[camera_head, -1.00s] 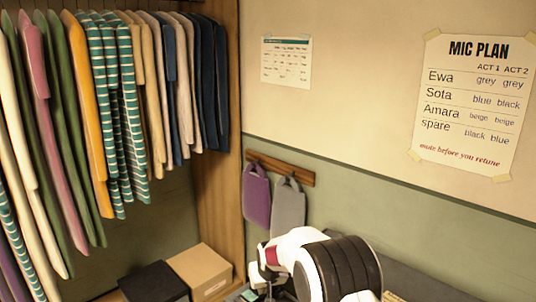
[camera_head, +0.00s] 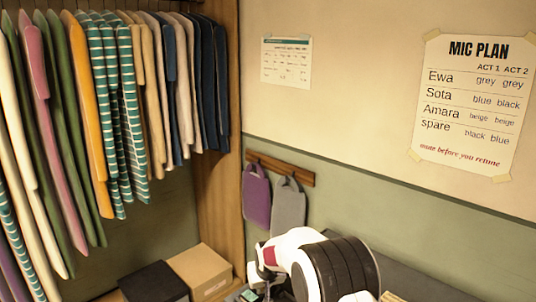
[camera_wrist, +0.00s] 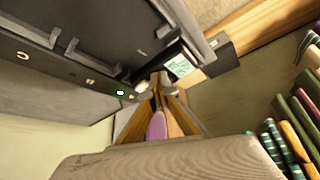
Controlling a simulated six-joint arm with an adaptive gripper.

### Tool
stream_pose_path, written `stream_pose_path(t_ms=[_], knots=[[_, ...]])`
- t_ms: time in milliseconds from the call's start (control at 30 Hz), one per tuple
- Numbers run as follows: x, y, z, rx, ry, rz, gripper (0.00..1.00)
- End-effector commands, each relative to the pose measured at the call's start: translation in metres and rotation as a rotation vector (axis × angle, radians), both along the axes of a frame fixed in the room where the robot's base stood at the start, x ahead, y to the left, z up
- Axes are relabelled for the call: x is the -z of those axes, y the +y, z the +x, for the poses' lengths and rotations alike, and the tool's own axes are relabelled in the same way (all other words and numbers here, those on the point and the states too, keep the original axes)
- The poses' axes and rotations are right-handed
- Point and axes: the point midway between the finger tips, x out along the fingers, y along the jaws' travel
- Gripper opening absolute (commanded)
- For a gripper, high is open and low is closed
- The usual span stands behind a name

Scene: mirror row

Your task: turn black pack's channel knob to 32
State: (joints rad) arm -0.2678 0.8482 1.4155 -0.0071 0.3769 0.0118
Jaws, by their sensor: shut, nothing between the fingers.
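In the wrist view, a dark unit with a small lit pale-green display (camera_wrist: 180,66) sits just beyond my gripper; it looks like the black pack, though its label cannot be read. A pale round part (camera_wrist: 141,87), possibly its knob, shows beside the fingertips. My gripper (camera_wrist: 158,80) is shut and empty, close to this unit; whether it touches the knob cannot be told. The knob's setting is not legible. In the head view, my gripper (camera_head: 262,281) is low at the bottom edge, partly hidden by my arm, with a small green display (camera_head: 248,295) just left of it.
A large dark panel (camera_wrist: 60,85) with sockets and a green light fills the wrist view's left. Hanging clothes (camera_head: 110,100) and two boxes, black (camera_head: 153,282) and tan (camera_head: 200,270), stand left. The mic plan (camera_head: 472,105) and hanging pouches (camera_head: 257,195) are on the wall.

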Motion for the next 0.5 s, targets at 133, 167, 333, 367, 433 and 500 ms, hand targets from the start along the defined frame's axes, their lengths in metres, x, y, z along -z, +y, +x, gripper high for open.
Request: stream_pose_path(t_ms=[133, 167, 333, 367, 433, 500], knots=[[0.0003, 0.0028, -0.0016, -0.001, 0.001, -0.001, 0.00], [0.0004, 0.0032, -0.0018, -0.001, 0.001, -0.001, 0.00], [0.0004, 0.0060, -0.0030, 0.000, 0.001, 0.000, 0.00], [0.0004, 0.0066, -0.0031, 0.000, 0.001, 0.000, 0.00], [0.0004, 0.0079, -0.0034, -0.001, 0.001, -0.001, 0.00], [0.0004, 0.0094, -0.0036, -0.001, 0.001, -0.001, 0.00]])
